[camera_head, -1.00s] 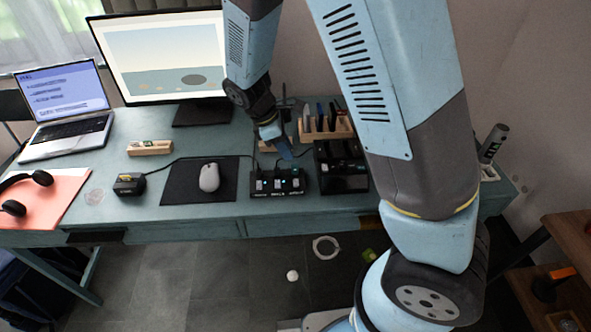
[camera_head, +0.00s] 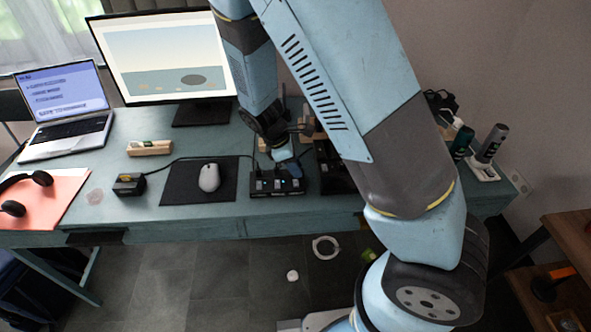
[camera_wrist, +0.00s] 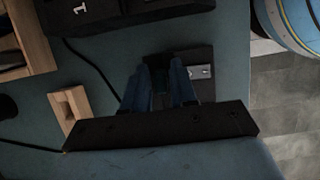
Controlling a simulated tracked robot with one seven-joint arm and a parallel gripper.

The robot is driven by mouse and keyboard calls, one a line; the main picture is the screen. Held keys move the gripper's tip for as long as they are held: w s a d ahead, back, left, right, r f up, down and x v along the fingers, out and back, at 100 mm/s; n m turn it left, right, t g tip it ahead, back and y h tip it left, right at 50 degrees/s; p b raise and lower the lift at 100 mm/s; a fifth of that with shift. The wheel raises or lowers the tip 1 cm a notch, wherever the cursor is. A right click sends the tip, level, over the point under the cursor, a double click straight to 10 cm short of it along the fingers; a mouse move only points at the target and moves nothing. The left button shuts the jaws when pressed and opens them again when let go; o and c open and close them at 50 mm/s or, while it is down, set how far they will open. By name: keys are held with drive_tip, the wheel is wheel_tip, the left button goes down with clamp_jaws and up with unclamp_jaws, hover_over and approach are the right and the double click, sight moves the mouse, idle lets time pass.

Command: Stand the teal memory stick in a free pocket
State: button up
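My gripper (camera_head: 285,160) is low over the black hub (camera_head: 263,189) with small lights at the table's front edge. In the wrist view the two blue fingers (camera_wrist: 160,80) are apart over the hub (camera_wrist: 199,71). A dark, possibly teal piece shows between them; I cannot tell whether it is the teal memory stick, or whether it is gripped. No memory stick is clearly seen elsewhere. A small wooden block with a dark opening (camera_wrist: 60,104) lies left of the fingers in the wrist view. A wooden rack (camera_wrist: 38,42) is at its upper left. My arm hides most of the rack in the head view.
A black box marked 1 (camera_wrist: 130,14) stands beside the hub, and a black cable (camera_wrist: 92,62) runs across the table. A mouse (camera_head: 209,177) on a black mat (camera_head: 180,186), a small black box (camera_head: 129,184) and a wooden block (camera_head: 150,147) lie left. The monitor (camera_head: 165,55) stands behind.

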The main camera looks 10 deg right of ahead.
clamp_jaws()
drive_tip(key=shift+r, duration=0.1)
